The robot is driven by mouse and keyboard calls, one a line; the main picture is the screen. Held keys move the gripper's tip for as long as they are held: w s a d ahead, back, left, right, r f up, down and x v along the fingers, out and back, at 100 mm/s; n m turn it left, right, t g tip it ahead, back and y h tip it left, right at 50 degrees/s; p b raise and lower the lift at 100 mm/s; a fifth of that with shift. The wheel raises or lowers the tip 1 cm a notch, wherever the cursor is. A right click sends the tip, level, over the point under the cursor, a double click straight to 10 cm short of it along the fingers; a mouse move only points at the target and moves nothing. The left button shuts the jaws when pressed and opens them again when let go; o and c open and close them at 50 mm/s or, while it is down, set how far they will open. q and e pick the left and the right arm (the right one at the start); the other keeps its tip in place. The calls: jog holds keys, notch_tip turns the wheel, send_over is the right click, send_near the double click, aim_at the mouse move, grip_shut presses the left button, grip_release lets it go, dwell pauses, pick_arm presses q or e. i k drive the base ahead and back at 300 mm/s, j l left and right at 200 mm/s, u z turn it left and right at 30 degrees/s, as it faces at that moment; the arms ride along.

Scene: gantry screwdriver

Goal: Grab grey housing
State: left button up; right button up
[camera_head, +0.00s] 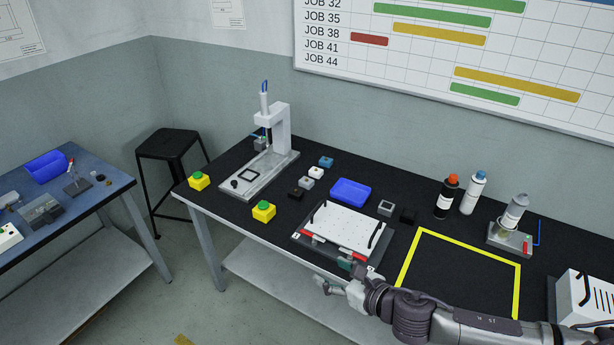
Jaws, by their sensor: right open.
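A small grey housing (306,183) sits on the black bench top, in a short row between a black block (296,194) and a white block (316,172). A blue block (326,161) ends the row at the back. My right gripper (336,284) is open, low at the bench's front edge beside the white plate fixture. It is well apart from the grey housing, in front of it and to its right. Its fingertips are small in view, and I see nothing held in them. My left gripper is not in view.
A white screwdriver gantry (283,130) stands at the back left. Bottles (446,198) stand behind the open yellow-taped area (457,244).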

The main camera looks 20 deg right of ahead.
aim_at(308, 185)
jog(key=i+l, duration=0.45)
jog(key=i, duration=0.15)
jog(key=i+l, duration=0.4)
jog(key=i, duration=0.2)
